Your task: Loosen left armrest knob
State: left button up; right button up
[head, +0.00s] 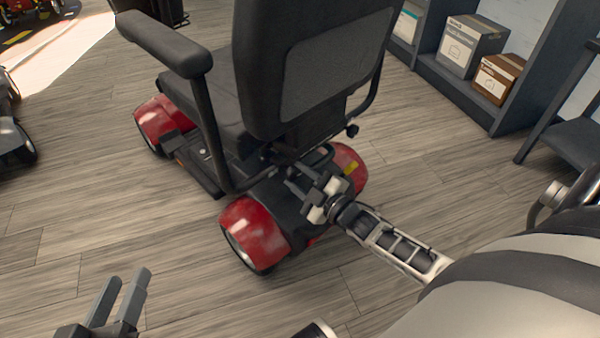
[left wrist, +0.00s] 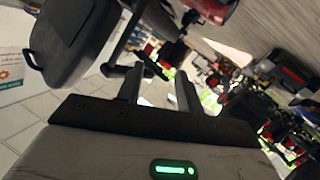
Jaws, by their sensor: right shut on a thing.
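The red and black scooter stands with its back to me in the head view, its dark seat (head: 325,80) filling the top middle. The left armrest (head: 165,42) is on the left, with its tube running down behind the seat. My right gripper (head: 298,180) is low behind the seat, shut on the left armrest knob, which its fingers and the dark parts around it mostly hide. A similar dark knob (head: 352,130) shows at the right side of the seat. My left gripper (head: 125,290) is open and empty at the bottom left; its two fingers stand apart in the left wrist view (left wrist: 157,88).
The scooter's red rear fender (head: 254,232) is just left of my right gripper. A dark shelf (head: 460,85) with boxes (head: 470,45) stands at the upper right. Part of another dark vehicle (head: 12,135) is at the left edge. The wood floor between is clear.

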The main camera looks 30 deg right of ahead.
jog(key=n, duration=0.2)
jog(key=shift+n+p, duration=0.3)
jog(key=shift+n, duration=0.1)
jog(key=n, duration=0.6)
jog(key=shift+f+n, duration=0.1)
jog(key=shift+n, duration=0.2)
pick_arm(q)
jog(key=shift+b, duration=0.35)
pick_arm(e)
jog(key=shift+n, duration=0.9)
jog(key=o, duration=1)
jog(key=shift+s, duration=0.1)
